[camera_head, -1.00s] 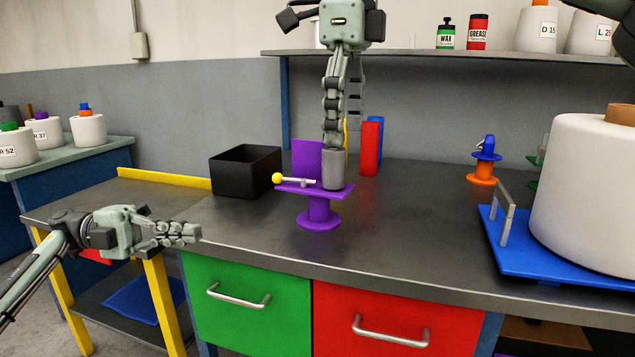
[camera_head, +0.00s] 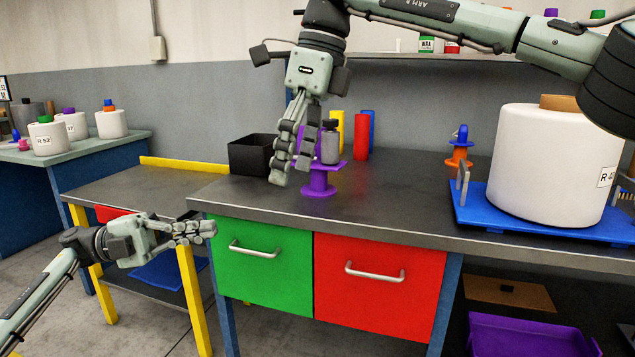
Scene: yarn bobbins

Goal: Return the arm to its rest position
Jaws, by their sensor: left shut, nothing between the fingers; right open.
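My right gripper (camera_head: 293,178) hangs from the arm coming in at the upper right. It is open and empty, fingers down, in front of and to the left of the purple stand (camera_head: 320,182). A small grey cylinder (camera_head: 330,146) with a dark top stands upright on that stand, apart from the fingers as far as I can tell. The fingers hide part of the purple stand.
A black box (camera_head: 252,154) and red (camera_head: 361,137) and yellow (camera_head: 336,128) blocks stand behind the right gripper. A large white bobbin (camera_head: 552,165) sits on a blue tray (camera_head: 478,211) at the right. Green (camera_head: 262,275) and red (camera_head: 378,305) drawers face front. The counter's middle right is clear.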

